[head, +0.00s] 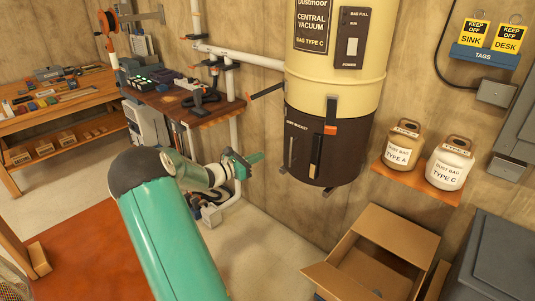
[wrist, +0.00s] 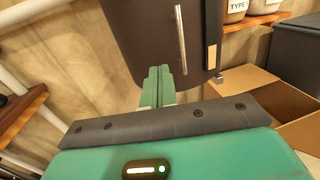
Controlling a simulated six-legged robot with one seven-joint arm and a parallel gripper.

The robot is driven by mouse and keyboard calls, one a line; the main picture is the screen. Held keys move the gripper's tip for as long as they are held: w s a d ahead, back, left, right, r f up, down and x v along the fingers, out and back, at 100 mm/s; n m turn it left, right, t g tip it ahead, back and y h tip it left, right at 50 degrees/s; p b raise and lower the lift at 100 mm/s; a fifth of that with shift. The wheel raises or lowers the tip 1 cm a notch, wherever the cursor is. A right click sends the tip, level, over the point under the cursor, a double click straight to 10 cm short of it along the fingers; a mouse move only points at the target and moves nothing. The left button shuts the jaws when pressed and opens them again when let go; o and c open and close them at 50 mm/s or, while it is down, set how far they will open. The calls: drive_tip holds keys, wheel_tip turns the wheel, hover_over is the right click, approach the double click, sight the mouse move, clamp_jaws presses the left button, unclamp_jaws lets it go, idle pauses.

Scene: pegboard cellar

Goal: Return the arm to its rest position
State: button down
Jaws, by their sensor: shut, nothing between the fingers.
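My arm reaches up from the bottom of the head view, a thick green link with a dark elbow cap, and bends right toward the wall. My gripper (head: 258,158) is at its end, in front of the wall and left of the vacuum's dark dust bucket (head: 312,150). In the wrist view my gripper (wrist: 158,72) shows its two green fingers side by side, shut and empty. The dust bucket (wrist: 150,30) appears behind and above the fingertips there. I cannot tell the exact gap between them.
An open cardboard box (head: 400,232) sits on the floor at right. A shelf (head: 425,180) holds two dust bag jars. A small wooden table (head: 190,110) with tools stands left of the vacuum, and a workbench (head: 70,125) is further left. Open floor lies between.

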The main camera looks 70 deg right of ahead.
drive_tip(key=shift+w+a, duration=0.25)
drive_tip(key=shift+a, duration=0.1)
drive_tip(key=w+a+r+m+t+y, duration=0.2)
drive_tip(key=w+a+m+t+y, duration=0.1)
drive_tip(key=a, duration=0.8)
drive_tip(key=w+a+r+m+t+y, duration=0.2)
drive_tip(key=w+a+r+m+t, duration=0.1)
drive_tip(key=a, duration=0.8)
drive_tip(key=w+a+r+m+t+y, duration=0.2)
drive_tip(key=w+a+m+t+y, duration=0.1)
drive_tip(key=a, duration=0.9)
drive_tip(key=s+a+r+t+y, duration=0.1)
drive_tip(key=a+t+y, duration=0.1)
drive_tip(key=a, duration=0.7)
drive_tip(key=s+a+r+m+t+y, duration=0.1)
drive_tip(key=s+a+r+t+y, duration=0.1)
drive_tip(key=a, duration=0.7)
drive_tip(key=s+a+r+m+t+y, duration=0.1)
drive_tip(key=s+a+t+y, duration=0.1)
drive_tip(key=a, duration=0.8)
drive_tip(key=shift+s+r+t+y, duration=0.25)
drive_tip(key=shift+t+y, duration=0.15)
drive_tip(key=shift+t, duration=0.1)
drive_tip(key=shift+d, duration=0.15)
